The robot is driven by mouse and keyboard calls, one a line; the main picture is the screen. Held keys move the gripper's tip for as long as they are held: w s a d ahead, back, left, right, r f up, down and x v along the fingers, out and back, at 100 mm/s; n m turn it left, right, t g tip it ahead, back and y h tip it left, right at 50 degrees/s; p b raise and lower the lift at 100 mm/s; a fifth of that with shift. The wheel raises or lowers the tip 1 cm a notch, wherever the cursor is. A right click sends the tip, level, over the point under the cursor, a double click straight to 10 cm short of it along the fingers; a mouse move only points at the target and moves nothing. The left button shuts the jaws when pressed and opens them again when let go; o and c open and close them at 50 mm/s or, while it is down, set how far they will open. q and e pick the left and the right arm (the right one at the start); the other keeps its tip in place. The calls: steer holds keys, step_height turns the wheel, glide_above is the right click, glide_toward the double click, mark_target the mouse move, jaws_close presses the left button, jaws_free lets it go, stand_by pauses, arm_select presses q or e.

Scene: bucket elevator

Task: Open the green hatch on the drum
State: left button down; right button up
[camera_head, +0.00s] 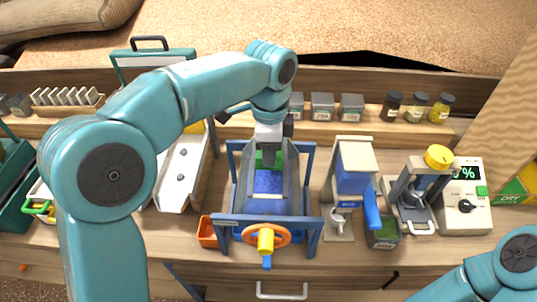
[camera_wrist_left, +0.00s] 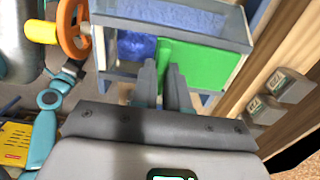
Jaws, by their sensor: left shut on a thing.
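The drum (camera_head: 290,195) sits in a blue frame at the middle of the bench, with blue material showing inside. The green hatch (camera_wrist_left: 210,68) is on the drum, and a green part of it also shows in the head view (camera_head: 258,160). My left gripper (camera_wrist_left: 163,78) reaches down to the drum from behind. Its fingers are closed on a narrow green part at the hatch's edge; the exact contact is partly hidden. Blue material shows beside the hatch, so part of the drum's opening is uncovered. My right gripper is out of view.
An orange wheel with a yellow hub (camera_head: 265,240) is at the drum's front. A white chute (camera_head: 180,178) stands to the left. A blue-and-white dispenser (camera_head: 354,175), a press with a yellow knob (camera_head: 438,157) and a meter (camera_head: 463,200) stand to the right. Jars and tins line the back shelf.

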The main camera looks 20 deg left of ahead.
arm_select(q)
steer(key=shift+w+a+r+p, duration=0.1)
steer(key=shift+w+a+p, duration=0.1)
steer(key=shift+w, duration=0.15)
steer(key=shift+w+a+r+p, duration=0.1)
steer(key=shift+w+p, duration=0.1)
steer(key=shift+w, duration=0.15)
steer(key=shift+w+f, duration=0.1)
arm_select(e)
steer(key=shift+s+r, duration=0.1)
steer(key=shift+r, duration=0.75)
arm_select(q)
steer(key=c, duration=1.1)
jaws_free()
step_height(320, 180, up, 16)
steer(key=p, duration=0.3)
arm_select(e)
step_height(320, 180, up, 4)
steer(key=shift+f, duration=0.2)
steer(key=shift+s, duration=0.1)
